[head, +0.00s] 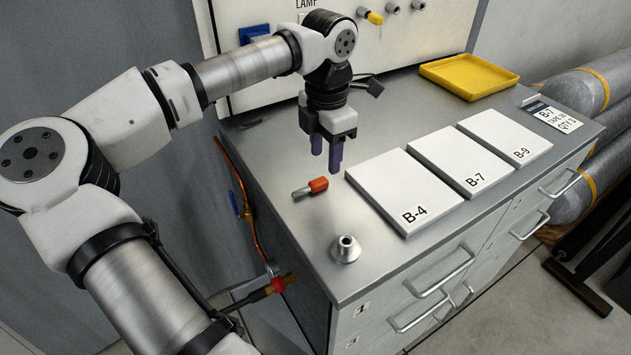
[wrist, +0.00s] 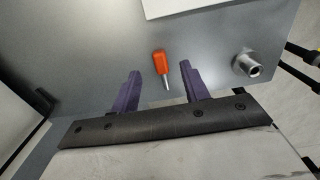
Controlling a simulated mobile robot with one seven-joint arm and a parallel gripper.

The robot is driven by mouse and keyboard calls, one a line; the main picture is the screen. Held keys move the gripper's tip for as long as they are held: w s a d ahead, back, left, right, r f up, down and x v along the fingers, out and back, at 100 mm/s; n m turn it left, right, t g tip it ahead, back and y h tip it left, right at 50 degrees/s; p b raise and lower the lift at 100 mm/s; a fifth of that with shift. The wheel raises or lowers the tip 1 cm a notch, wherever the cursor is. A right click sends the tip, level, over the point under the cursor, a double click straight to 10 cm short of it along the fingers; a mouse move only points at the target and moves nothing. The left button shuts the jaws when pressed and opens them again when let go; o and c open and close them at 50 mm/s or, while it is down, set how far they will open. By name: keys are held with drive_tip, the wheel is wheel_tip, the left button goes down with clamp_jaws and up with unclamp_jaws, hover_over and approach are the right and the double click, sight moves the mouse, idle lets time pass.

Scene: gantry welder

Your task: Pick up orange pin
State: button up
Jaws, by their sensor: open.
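The orange pin (head: 317,185) lies on its side on the grey metal cabinet top, its silver tip pointing left in the head view. In the wrist view the orange pin (wrist: 160,63) shows between the fingertips, orange end away from my gripper and silver tip toward it. My gripper (head: 326,163) points down with its purple fingers apart, above and just behind the pin. In the wrist view my gripper (wrist: 162,80) is open and empty, one finger on each side of the pin's line. The height gap between fingers and pin is hard to judge.
White plates marked B-4 (head: 403,190), B-7 (head: 461,160) and B-9 (head: 505,137) lie right of the pin. A metal socket (head: 345,249) stands near the front corner. A yellow tray (head: 468,77) sits at the back right. A panel (head: 250,75) rises behind the cabinet.

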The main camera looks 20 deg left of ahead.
sight(322, 179)
drive_tip(key=shift+s+a+f+p, duration=0.1)
drive_tip(key=shift+f+p, duration=0.45)
drive_tip(key=shift+f, duration=0.9)
drive_tip(key=shift+s+a+f+p, duration=0.1)
drive_tip(key=shift+f+p, duration=0.45)
drive_tip(key=shift+f, duration=0.9)
clamp_jaws()
drive_tip(key=shift+r, duration=0.15)
